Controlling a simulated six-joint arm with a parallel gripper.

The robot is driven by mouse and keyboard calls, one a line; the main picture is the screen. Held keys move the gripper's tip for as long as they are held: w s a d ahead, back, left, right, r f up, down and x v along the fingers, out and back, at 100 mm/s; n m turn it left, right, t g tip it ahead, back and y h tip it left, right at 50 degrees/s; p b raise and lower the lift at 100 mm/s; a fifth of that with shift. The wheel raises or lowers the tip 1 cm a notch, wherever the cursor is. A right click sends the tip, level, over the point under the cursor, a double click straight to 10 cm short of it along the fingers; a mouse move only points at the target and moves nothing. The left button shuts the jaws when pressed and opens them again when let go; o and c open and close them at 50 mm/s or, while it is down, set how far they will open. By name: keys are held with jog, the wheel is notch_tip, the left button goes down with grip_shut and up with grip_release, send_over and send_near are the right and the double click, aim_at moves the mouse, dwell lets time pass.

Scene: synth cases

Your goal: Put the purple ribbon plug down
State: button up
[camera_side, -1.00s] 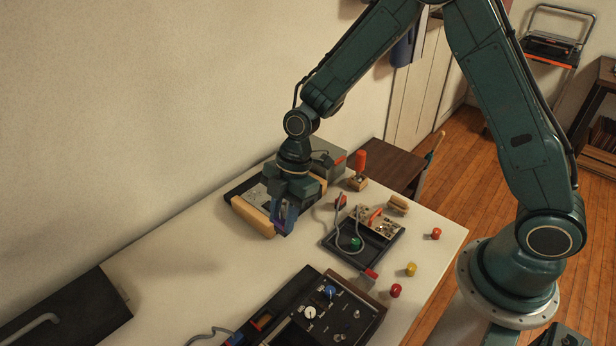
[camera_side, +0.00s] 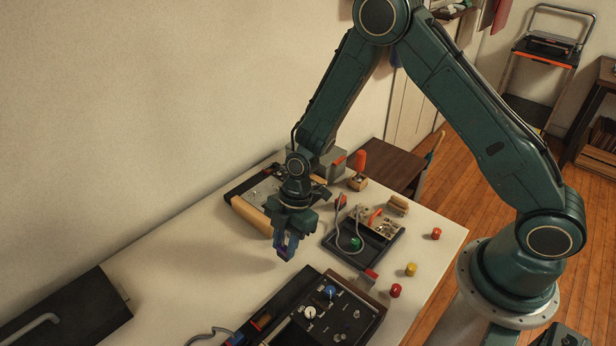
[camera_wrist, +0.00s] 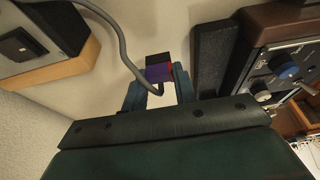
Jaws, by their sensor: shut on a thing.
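My gripper (camera_side: 287,246) is shut on the purple ribbon plug (camera_side: 282,250) over the pale table top, between the wooden-edged box and the dark control panel. In the wrist view the purple plug (camera_wrist: 158,73) shows between my gripper's fingers (camera_wrist: 157,88), with a dark block end and a bit of red beside it. A grey cable (camera_wrist: 122,45) runs past the plug and curls close to it. I cannot tell whether the plug touches the table.
The control panel (camera_side: 318,311) with knobs stands at the front. A black tray (camera_side: 375,257) with a grey cable and a green part lies right of my gripper. Red (camera_side: 396,290) and yellow (camera_side: 411,269) caps lie near the right edge. The table's left middle is clear.

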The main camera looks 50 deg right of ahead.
jog(key=shift+f, duration=1.1)
jog(key=shift+f, duration=0.15)
jog(key=o, duration=0.9)
jog(key=shift+v, duration=6.15)
